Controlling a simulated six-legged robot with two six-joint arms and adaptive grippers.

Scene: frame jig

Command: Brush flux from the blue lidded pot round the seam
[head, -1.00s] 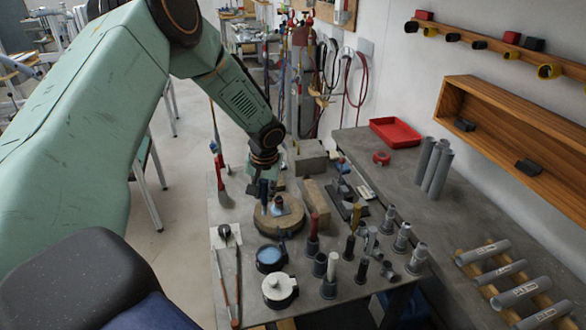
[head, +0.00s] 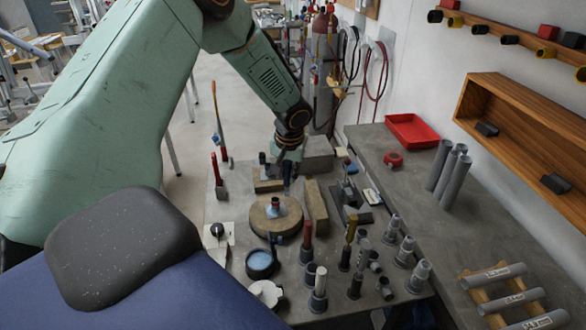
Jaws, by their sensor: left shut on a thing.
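My left gripper (head: 287,168) points down at the far side of the round wooden board (head: 258,222), above and behind the small copper-and-blue piece (head: 277,207) standing on it. It is shut on a slim dark thing, too small and shaded to tell if it is the brush. I cannot tell whether that thing touches the piece, and the seam is too small to make out. A dark round pot with a light blue top (head: 261,262) stands in front of the board; I cannot tell if the blue is a lid or contents. My right gripper is not in view.
A white pot (head: 267,292) stands in front, partly covered by my body. Upright tools and grey fittings (head: 393,228) crowd the right of the bench. Wooden blocks (head: 316,207) flank the board. A red tray (head: 412,130) sits on the side bench.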

